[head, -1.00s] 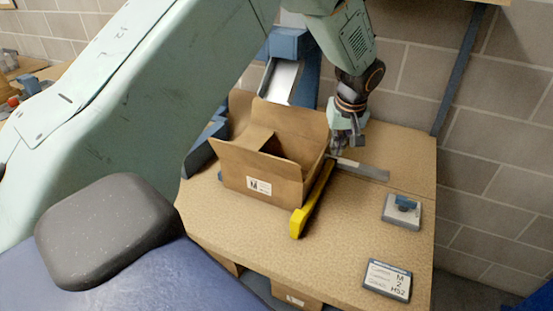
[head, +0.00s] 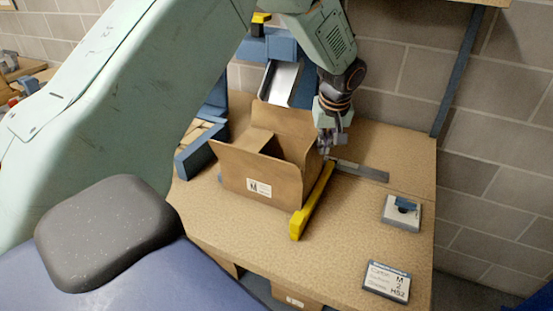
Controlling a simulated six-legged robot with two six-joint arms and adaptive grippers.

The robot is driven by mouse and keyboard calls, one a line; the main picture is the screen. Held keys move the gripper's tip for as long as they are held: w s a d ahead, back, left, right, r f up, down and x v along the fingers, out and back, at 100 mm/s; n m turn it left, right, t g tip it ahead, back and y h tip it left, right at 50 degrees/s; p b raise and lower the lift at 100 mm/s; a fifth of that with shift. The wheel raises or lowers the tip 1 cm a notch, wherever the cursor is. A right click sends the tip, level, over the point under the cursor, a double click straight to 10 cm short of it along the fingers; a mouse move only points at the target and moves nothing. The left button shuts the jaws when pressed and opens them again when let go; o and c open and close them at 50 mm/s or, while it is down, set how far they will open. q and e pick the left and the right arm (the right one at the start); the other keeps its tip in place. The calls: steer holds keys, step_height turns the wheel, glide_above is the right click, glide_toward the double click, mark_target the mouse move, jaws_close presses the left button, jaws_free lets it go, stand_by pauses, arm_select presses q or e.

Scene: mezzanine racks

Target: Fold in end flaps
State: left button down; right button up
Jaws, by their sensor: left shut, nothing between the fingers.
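A brown cardboard carton (head: 245,185) with a white label marked M stands on the tan table. Its front flap and back flap stand up and lean outward. An end flap on the left side (head: 257,139) is tilted inward over the opening. My left gripper (head: 325,153) is shut and empty at the carton's right end, close to the rim. It hides part of that end, so I cannot tell whether it touches the carton or how the right flap lies. My right gripper is not in view.
A yellow bar (head: 313,202) lies along the carton's right side. A grey metal strip (head: 360,171) lies behind it. A blue stand with a chute (head: 278,82) is behind. The front tabletop (head: 260,235) is clear.

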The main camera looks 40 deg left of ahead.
arm_select(q)
steer(key=shift+s+a+p, duration=0.1)
steer(key=shift+s+a, duration=0.1)
steer(key=shift+a, duration=0.6)
steer(key=shift+s+a+p, duration=0.1)
steer(key=shift+s+a, duration=0.15)
steer(key=shift+a, duration=0.55)
steer(key=shift+s+a+p, duration=0.1)
steer(key=shift+s+a, duration=0.1)
steer(key=shift+a, duration=0.6)
step_height(320, 180, up, 7)
steer(key=p, duration=0.6)
